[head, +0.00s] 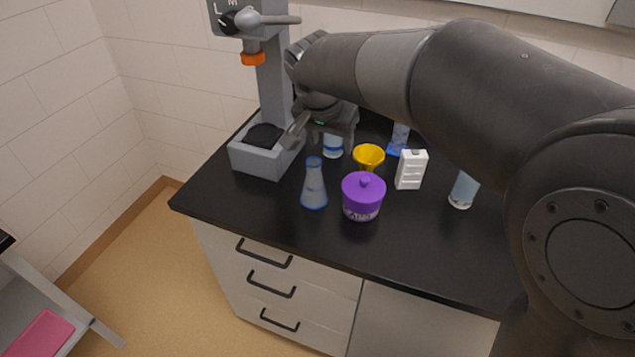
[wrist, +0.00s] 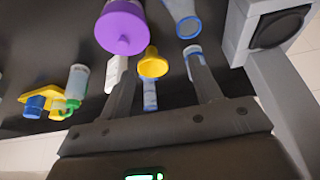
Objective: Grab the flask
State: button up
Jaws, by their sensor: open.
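The flask (head: 314,188) is a clear conical vessel with a blue rim and base edge, upright near the front of the black bench. It also shows in the wrist view (wrist: 181,10) at the top edge, partly cut off. My gripper (head: 322,138) hangs behind the flask, beside the grey stand, apart from the flask. In the wrist view my gripper (wrist: 163,78) has its two fingers spread, with the flask beyond the fingertips.
A purple lidded pot (head: 363,197) stands right of the flask. Behind are a yellow funnel (head: 369,155), a white box (head: 411,170) and a blue-banded container (head: 333,147) close to my fingers. A grey stand (head: 262,158) is at left. Bench in front is clear.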

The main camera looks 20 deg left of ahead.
send_over(315, 167)
jog(key=s+a, duration=0.2)
jog(key=f, duration=0.2)
jog(key=x, duration=0.6)
jog(key=d+x, duration=0.1)
jog(key=x, duration=0.2)
jog(key=shift+w+f, duration=0.15)
jog(key=shift+f, duration=0.1)
jog(key=shift+w+f, duration=0.25)
jog(key=shift+f, duration=0.3)
jog(key=shift+c, duration=0.4)
grip_shut()
